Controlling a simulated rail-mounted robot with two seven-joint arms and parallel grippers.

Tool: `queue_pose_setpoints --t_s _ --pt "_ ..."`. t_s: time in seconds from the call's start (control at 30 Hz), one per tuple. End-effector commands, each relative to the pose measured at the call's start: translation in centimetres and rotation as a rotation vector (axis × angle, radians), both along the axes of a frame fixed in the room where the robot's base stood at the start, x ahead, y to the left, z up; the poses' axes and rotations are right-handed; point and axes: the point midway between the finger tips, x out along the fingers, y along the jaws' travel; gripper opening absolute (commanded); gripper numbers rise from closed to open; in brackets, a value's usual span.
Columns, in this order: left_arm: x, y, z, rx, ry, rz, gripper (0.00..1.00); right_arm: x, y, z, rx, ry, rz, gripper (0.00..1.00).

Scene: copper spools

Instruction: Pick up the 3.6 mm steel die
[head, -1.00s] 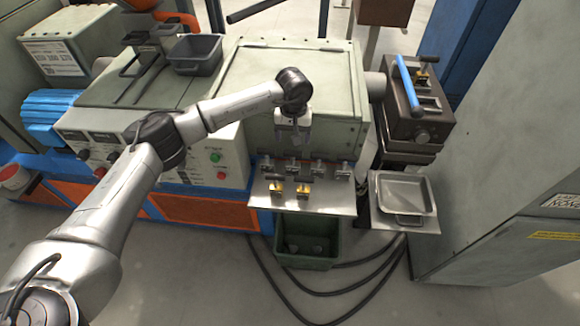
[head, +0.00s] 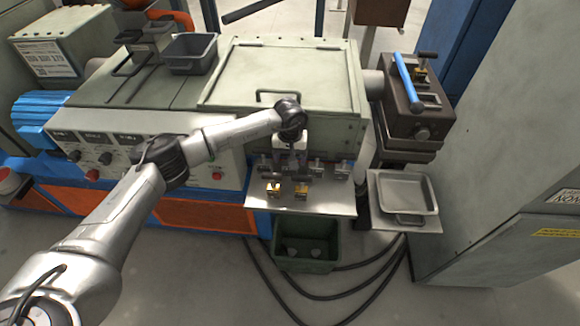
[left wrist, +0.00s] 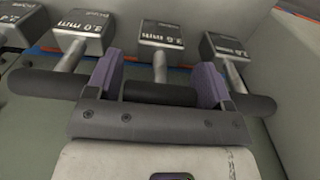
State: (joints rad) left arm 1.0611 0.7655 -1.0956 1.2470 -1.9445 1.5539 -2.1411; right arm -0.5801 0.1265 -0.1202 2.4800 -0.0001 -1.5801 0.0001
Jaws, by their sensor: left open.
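The 3.6 mm steel die (left wrist: 160,35) is a grey block with its label upside down in the left wrist view. A steel stem joins it to a dark cross handle (left wrist: 160,93). My left gripper (left wrist: 156,82) is open, with a purple finger at each end of that handle and gaps beside it. In the head view my left gripper (head: 291,158) is low over the row of dies at the back of the metal shelf (head: 325,203), and it partly hides the row. My right gripper is not in view.
The 3.0 mm die (left wrist: 80,27) and another steel die (left wrist: 226,46) flank it closely. A green bin (head: 306,262) is below. A metal tray (head: 405,192) stands at right.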

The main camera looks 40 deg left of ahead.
Motion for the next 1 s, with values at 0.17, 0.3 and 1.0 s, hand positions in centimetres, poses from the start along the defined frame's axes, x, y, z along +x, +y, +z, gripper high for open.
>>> queue_pose_setpoints --t_s 0.17,0.3,1.0 --pt "0.03 0.02 -0.45 0.0 -0.001 0.001 0.74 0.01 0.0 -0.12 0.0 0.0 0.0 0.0" --pt "0.02 0.02 -0.44 0.0 -0.001 0.001 0.71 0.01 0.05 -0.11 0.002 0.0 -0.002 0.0" --pt "0.08 0.01 -0.27 -0.001 -0.003 0.001 0.17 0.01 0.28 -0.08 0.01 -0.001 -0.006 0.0"
